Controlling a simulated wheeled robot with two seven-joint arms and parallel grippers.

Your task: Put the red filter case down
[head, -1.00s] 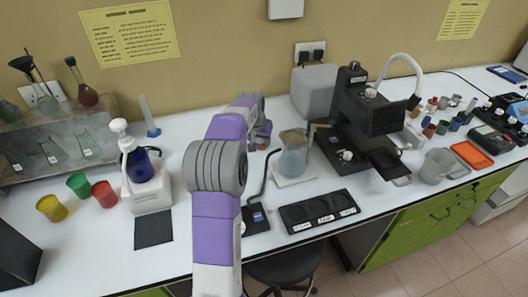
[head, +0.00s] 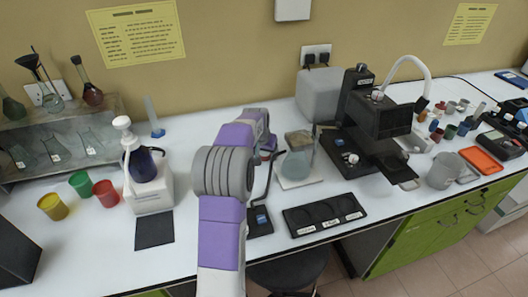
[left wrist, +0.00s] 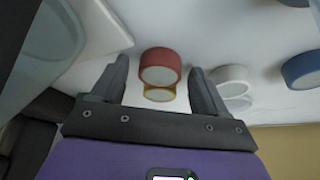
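A short round red filter case (left wrist: 160,60) with a pale circular end shows between the fingers in the left wrist view. A yellow ring (left wrist: 158,95) shows just behind or under it; I cannot tell if it is a separate piece. My left gripper (left wrist: 159,72) is open, with a visible gap between each finger and the red case. In the head view my left gripper (head: 265,152) is low over the white table, left of the beaker, mostly hidden by my own arm. My right gripper is not in view.
In the left wrist view a white case (left wrist: 232,76) lies close beside one finger, and a blue case (left wrist: 302,70) farther off. A beaker (head: 298,160) on a white plate stands right of my left gripper. A black labelled tray (head: 322,214) is at the front edge.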

